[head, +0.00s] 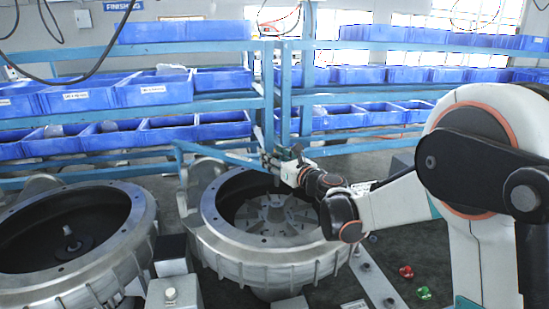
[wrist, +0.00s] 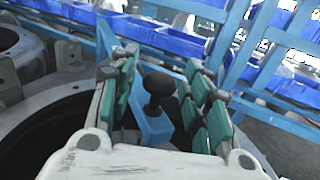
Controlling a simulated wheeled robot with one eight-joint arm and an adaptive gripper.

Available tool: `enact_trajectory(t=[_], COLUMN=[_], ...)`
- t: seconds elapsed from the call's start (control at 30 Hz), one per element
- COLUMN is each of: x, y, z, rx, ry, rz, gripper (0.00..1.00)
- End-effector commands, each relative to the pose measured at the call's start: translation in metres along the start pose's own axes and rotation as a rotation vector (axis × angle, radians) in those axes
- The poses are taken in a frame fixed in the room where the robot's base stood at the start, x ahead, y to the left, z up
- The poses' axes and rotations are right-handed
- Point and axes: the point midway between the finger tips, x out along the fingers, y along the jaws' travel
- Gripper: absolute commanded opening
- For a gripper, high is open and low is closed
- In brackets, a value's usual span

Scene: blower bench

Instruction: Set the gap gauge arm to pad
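The gap gauge arm appears to be the light blue bar (head: 215,153) reaching over the rim of the middle blower housing (head: 222,235) in the head view. In the wrist view the blue bar (wrist: 152,128) carries a black knob (wrist: 158,88) on a stem. My gripper (head: 275,160) is over the housing's far rim, at the bar's right end. In the wrist view my gripper (wrist: 162,72) has its green-padded fingers apart, one on each side of the knob, with visible gaps. I cannot make out the pad in either view.
A second housing (head: 130,235) stands at the left. Blue racks with blue bins (head: 155,90) stand close behind the housings. A red part (head: 406,272) and a green part (head: 423,293) lie at the lower right. A flat metal bar (head: 375,285) lies beside the middle housing.

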Motion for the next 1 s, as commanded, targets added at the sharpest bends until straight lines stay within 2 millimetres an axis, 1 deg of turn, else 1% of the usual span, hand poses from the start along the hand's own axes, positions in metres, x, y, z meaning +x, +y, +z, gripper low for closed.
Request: enact_trajectory(t=[0.03, 0.13, 0.17, 0.37, 0.47, 0.57, 0.67, 0.77, 0.97, 1.0], x=[0.000, 0.000, 0.000, -0.001, -0.003, -0.007, -0.013, -0.020, -0.034, -0.036], y=[0.000, 0.000, 0.000, 0.002, 0.007, 0.017, 0.033, 0.052, 0.101, 0.111], z=[0.000, 0.000, 0.000, 0.000, 0.000, 0.000, 0.000, 0.000, -0.001, -0.001], rx=[0.000, 0.000, 0.000, 0.000, 0.000, 0.000, 0.000, 0.000, 0.000, 0.000], ry=[0.000, 0.000, 0.000, 0.000, 0.000, 0.000, 0.000, 0.000, 0.000, 0.000], rz=[0.000, 0.000, 0.000, -0.003, -0.014, -0.033, -0.065, -0.108, -0.214, -0.236], gripper=[0.26, 0.03, 0.00, 0.00, 0.00, 0.00, 0.00, 0.00, 0.00, 0.00])
